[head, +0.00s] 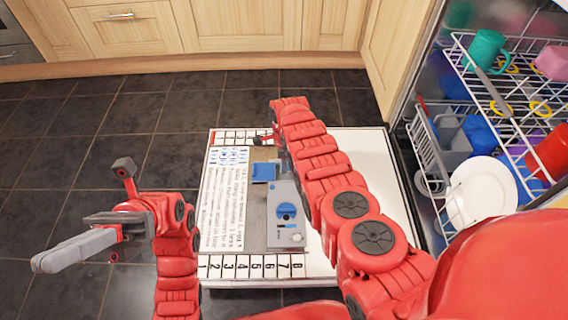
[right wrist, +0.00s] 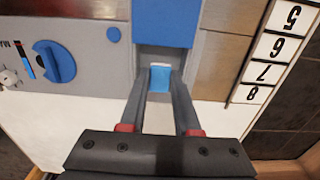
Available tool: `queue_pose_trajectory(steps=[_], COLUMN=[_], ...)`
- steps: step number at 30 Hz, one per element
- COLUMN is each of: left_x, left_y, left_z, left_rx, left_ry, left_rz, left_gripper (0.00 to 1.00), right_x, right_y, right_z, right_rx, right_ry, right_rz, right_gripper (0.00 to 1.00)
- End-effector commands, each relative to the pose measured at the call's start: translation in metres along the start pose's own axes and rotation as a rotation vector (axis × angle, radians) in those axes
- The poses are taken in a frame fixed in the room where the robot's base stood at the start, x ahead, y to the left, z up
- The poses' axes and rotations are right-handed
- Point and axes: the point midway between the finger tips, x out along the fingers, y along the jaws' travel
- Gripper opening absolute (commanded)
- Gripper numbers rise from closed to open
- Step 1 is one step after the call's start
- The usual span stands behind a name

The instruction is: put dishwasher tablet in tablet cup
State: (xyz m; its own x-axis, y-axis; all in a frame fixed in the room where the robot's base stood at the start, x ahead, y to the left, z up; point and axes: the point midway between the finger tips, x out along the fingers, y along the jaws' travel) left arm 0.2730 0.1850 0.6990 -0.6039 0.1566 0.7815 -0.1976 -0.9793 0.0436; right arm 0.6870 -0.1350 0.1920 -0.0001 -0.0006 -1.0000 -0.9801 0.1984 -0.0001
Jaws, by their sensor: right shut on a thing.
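The dishwasher tablet (right wrist: 160,78), blue and white, sits between the finger ends of my right gripper (right wrist: 160,82) in the right wrist view. The gripper is shut on it. The tablet is at the grey recess of the tablet cup (right wrist: 180,62), beside the blue lid (right wrist: 166,22). I cannot tell whether it is inside the recess or just above it. In the head view the lid (head: 264,172) stands open on the grey dispenser (head: 285,236), and the tablet cannot be made out. My left gripper (head: 72,250) is away to the left over the floor; its finger opening is unclear.
The dispenser lies on a white board (head: 370,160) with printed text and numbered squares. A blue dial (head: 286,211) is on the dispenser. The dishwasher rack (head: 490,90) with cups and a plate (head: 482,192) is at the right. Cabinets line the back; dark floor is clear at left.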

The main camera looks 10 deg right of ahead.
Motion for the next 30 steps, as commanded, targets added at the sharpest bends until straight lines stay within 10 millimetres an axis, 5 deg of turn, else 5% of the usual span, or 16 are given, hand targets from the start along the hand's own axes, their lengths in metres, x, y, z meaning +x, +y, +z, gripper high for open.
queue_pose_trajectory(steps=[30], left_x=[0.048], left_y=[-0.041], left_z=[-0.064], left_rx=[-0.089], left_ry=[0.472], left_rz=[-0.269], left_gripper=[0.00], right_x=[0.021], right_y=[0.000], right_z=[0.000], right_rx=[0.000], right_ry=[0.000], right_rz=[0.000], right_gripper=[0.00])
